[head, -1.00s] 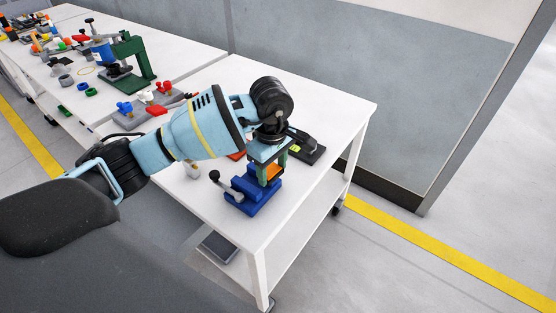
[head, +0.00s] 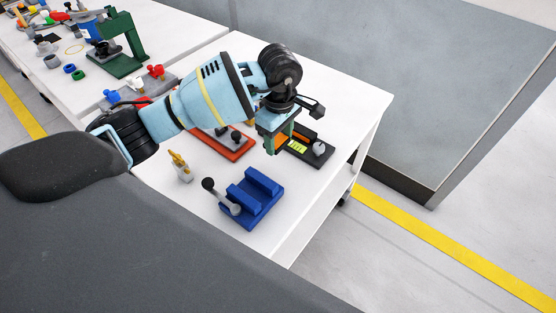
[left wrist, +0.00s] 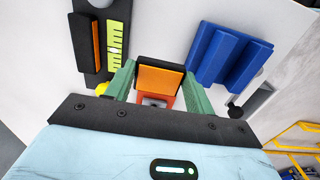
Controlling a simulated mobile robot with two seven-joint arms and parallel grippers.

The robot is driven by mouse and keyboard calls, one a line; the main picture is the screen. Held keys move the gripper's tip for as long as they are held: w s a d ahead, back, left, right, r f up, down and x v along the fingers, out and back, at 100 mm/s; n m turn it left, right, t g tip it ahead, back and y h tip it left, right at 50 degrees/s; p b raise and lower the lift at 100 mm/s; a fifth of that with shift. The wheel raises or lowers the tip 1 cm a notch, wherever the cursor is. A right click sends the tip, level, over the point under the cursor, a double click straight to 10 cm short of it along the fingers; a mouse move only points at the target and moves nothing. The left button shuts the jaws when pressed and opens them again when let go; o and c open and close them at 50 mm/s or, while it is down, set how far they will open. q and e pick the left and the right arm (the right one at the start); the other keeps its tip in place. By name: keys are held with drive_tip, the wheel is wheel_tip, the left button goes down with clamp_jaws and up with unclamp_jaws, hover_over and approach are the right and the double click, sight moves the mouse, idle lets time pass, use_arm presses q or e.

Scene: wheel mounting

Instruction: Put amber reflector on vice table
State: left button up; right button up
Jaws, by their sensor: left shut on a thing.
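My left gripper (head: 279,146) is shut on the amber reflector (head: 281,140), an orange plate with a dark edge. It holds the reflector above the white vice table (head: 330,85). In the left wrist view, the reflector (left wrist: 160,80) sits between the green fingers. The blue vice (head: 253,196), with a grey lever and black knob, stands near the table's front edge. It is apart from the gripper, and its jaw channel looks empty. The right gripper is not in view.
A black fixture (head: 306,155) with orange and yellow-green strips lies just behind the gripper. A red-orange plate (head: 232,150) and a small yellow-tipped item (head: 181,167) lie left of it. A green press (head: 125,45) stands on the far table. The table's right back is clear.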

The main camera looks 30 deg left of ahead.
sight(279, 140)
use_arm(q)
drive_tip(key=shift+f, duration=4.3)
drive_tip(key=shift+f, duration=0.1)
drive_tip(key=shift+f, duration=0.15)
drive_tip(key=o, duration=1)
drive_tip(key=shift+c, duration=0.2)
wheel_tip(279, 140, up, 12)
drive_tip(key=shift+r, duration=0.25)
